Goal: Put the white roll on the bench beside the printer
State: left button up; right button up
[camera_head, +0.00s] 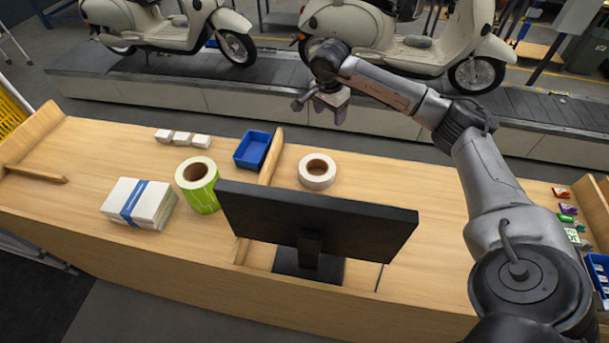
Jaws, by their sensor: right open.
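The white roll (317,183) lies flat on the wooden bench (400,190), behind the monitor and just right of the wooden divider, its brown core facing up. My right gripper (320,108) reaches in from the right and hangs above the far side of the bench, beyond the roll and apart from it. Its fingers are spread open. I cannot make out a printer in this view. My left gripper is not in view.
A black monitor (345,222) stands at the bench front. Left of the divider (271,158) are a blue bin (252,150), a green roll (203,197), a paper stack (138,201) and small white boxes (182,138). Scooters stand on the conveyor (205,82) behind.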

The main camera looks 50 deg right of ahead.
jog(key=b, duration=1.6)
send_near(327, 174)
notch_tip(327, 174, down, 4)
jog(key=shift+s+d+f, duration=0.1)
jog(key=shift+d+f, duration=0.1)
jog(key=shift+f, duration=0.5)
jog(key=shift+d+f, duration=0.2)
jog(key=shift+f, duration=1.1)
jog(key=shift+d+f, duration=0.15)
jog(key=shift+f, duration=1.15)
grip_shut()
